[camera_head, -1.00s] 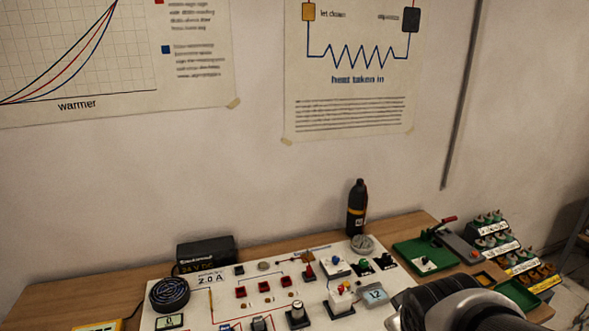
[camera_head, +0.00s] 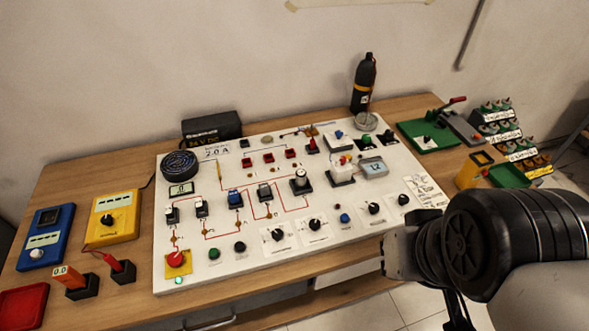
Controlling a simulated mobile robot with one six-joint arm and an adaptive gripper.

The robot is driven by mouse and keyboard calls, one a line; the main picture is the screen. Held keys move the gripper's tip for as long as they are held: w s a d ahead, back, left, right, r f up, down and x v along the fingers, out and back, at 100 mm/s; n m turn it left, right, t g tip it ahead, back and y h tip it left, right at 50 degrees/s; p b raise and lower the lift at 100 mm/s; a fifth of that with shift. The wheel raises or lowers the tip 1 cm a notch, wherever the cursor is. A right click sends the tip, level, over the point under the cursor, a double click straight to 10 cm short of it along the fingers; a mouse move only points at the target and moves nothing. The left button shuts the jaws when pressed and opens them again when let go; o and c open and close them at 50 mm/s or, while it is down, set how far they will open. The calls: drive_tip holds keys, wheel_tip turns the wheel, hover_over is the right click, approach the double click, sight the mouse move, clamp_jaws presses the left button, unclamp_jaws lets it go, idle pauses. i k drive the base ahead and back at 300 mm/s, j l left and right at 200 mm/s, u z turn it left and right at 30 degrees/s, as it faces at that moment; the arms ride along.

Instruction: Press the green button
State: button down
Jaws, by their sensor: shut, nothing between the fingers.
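A round dark green button (camera_head: 214,254) sits on the lower left part of the white panel (camera_head: 310,262), to the left of a black button (camera_head: 239,247). A smaller green knob or cap (camera_head: 358,133) shows at the panel's back right. My arm comes in from the right, over the panel's front right corner. A dark slim part that looks like my gripper (camera_head: 459,312) shows at the bottom edge, beyond the table's front edge and well right of the dark green button. Its fingertips are not clearly visible, and it holds nothing that I can see.
A red mushroom button (camera_head: 176,259) on a yellow plate is left of the dark green button. Dials, switches and wires cover the panel. A yellow meter (camera_head: 112,216) and blue meter (camera_head: 46,236) stand at left. A black bottle (camera_head: 363,84) stands at the back. The wooden strip before the panel is clear.

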sight(214, 253)
drive_tip(key=u, duration=1.4)
